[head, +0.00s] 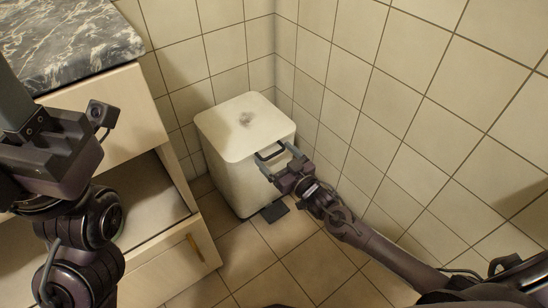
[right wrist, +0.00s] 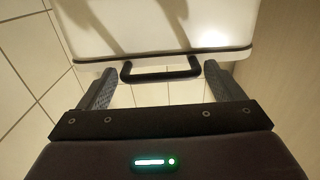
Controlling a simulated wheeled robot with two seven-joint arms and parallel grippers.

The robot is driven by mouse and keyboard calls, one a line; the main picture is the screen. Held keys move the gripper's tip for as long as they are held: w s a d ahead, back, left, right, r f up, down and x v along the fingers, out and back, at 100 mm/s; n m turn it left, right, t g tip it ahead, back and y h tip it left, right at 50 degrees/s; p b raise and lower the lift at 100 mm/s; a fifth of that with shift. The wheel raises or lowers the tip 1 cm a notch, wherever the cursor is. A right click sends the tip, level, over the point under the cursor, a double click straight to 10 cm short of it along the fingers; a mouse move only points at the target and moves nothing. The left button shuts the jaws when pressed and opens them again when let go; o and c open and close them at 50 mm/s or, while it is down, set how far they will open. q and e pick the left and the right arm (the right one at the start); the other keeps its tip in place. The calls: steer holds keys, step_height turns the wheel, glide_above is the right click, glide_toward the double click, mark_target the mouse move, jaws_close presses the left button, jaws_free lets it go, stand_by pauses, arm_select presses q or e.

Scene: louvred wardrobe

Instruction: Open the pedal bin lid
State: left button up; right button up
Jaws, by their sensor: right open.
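The white pedal bin (head: 235,175) stands in the tiled corner. Its lid (head: 225,130) lies flat and shut on top. A black bar handle (right wrist: 160,73) sticks out from the lid's front edge. The dark pedal (head: 274,212) is on the floor at the bin's foot. My right gripper (head: 277,158) is open at the bin's front, its fingers on either side of the handle; the right wrist view shows gaps between handle and fingers (right wrist: 160,80). My left gripper (head: 16,100) is at the far left, only partly in view, so its opening cannot be told.
A cabinet with a dark marbled top (head: 70,40) stands left of the bin, with an open compartment and a lower drawer (head: 175,262). Tiled walls (head: 400,100) close in behind and to the right. The tiled floor (head: 285,265) in front of the bin is clear.

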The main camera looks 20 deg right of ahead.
steer(key=shift+w+a, duration=0.2)
steer(key=shift+w, duration=0.4)
